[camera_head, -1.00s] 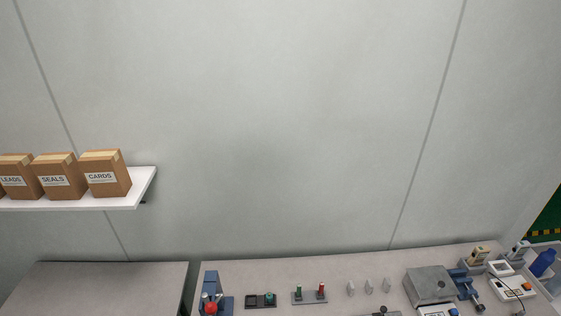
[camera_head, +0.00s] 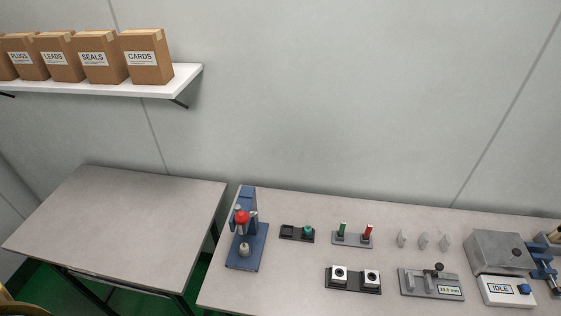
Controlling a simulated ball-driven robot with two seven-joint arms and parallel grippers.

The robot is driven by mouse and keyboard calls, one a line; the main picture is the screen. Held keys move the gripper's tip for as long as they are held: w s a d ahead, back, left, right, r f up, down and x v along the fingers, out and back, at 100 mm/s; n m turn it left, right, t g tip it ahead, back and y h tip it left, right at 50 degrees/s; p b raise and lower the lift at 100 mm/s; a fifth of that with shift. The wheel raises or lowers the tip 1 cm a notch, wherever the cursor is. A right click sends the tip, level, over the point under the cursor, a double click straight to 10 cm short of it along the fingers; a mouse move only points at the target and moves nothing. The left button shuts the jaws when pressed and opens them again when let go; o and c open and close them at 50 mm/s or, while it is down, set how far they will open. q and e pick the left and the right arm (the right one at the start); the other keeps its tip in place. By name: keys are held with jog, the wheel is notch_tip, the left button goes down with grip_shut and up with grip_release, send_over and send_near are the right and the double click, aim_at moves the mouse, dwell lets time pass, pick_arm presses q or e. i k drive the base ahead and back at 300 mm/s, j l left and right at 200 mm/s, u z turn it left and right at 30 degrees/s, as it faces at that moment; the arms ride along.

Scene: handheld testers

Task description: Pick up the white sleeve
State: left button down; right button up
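I cannot tell for certain which thing is the white sleeve. Several small pale upright pieces stand in a row on the workbench, a left one (camera_head: 401,239), a middle one (camera_head: 423,242) and a right one (camera_head: 444,243). Neither of my grippers is in view.
The workbench (camera_head: 215,296) also holds a blue press (camera_head: 247,252) with a red knob, a dark tray (camera_head: 290,233) with a teal piece, a grey stand (camera_head: 352,240) with green and red pegs, a gauge block (camera_head: 430,285) and a grey box (camera_head: 497,252). An empty table (camera_head: 115,225) stands left. A shelf (camera_head: 150,83) holds cartons.

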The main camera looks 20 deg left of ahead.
aim_at(244, 248)
jog(key=u, duration=1.1)
jog(key=j+z, duration=0.4)
jog(key=j, duration=0.2)
jog(key=j+z, duration=0.45)
jog(key=j, duration=0.15)
jog(key=k+j+z, duration=0.15)
jog(key=j+z, duration=0.25)
jog(key=j, duration=0.15)
